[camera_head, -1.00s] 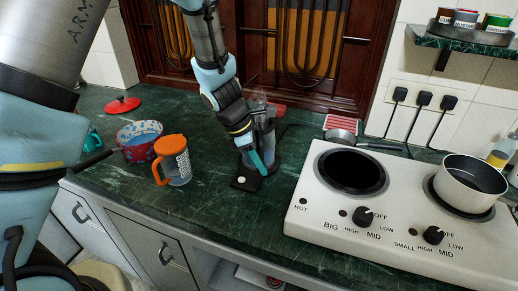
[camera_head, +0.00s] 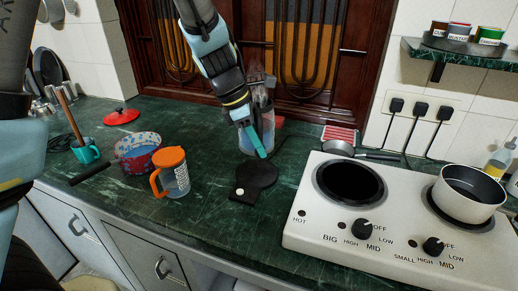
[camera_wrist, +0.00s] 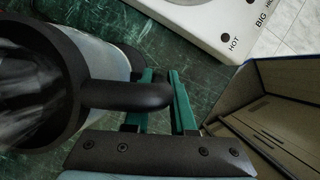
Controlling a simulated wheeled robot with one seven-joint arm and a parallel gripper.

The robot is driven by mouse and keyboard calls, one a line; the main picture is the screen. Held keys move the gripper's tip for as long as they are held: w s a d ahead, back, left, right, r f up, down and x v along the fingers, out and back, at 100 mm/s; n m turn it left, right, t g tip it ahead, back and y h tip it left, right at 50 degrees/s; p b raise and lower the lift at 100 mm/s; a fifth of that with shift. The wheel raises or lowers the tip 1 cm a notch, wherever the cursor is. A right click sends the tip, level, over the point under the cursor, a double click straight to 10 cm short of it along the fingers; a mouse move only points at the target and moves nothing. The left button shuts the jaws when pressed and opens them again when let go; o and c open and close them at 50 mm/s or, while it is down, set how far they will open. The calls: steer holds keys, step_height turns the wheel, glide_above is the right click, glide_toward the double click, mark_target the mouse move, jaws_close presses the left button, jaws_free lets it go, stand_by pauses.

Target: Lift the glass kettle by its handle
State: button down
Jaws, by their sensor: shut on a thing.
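The glass kettle (camera_head: 261,122) is a clear vessel with a dark rim, held in the air above its black base (camera_head: 256,177). Steam or mist shows at its top. My gripper (camera_head: 254,140) has teal fingers and is in front of the kettle. In the wrist view the kettle's black handle (camera_wrist: 125,95) passes between the two teal fingers (camera_wrist: 162,105), and my gripper is shut on it. The kettle's dark rim (camera_wrist: 75,75) fills the left of that view. My gripper hides part of the kettle in the head view.
An orange-lidded pitcher (camera_head: 174,172), a patterned pot (camera_head: 137,150) and a teal mug (camera_head: 86,152) stand to the left on the green counter (camera_head: 215,225). A white two-burner stove (camera_head: 325,210) with a saucepan (camera_head: 470,193) is at right. A wooden panel is behind.

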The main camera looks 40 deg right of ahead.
mark_target(259, 133)
steer(key=shift+r, duration=0.15)
steer(key=shift+r+p, duration=1.45)
steer(key=shift+p, duration=0.35)
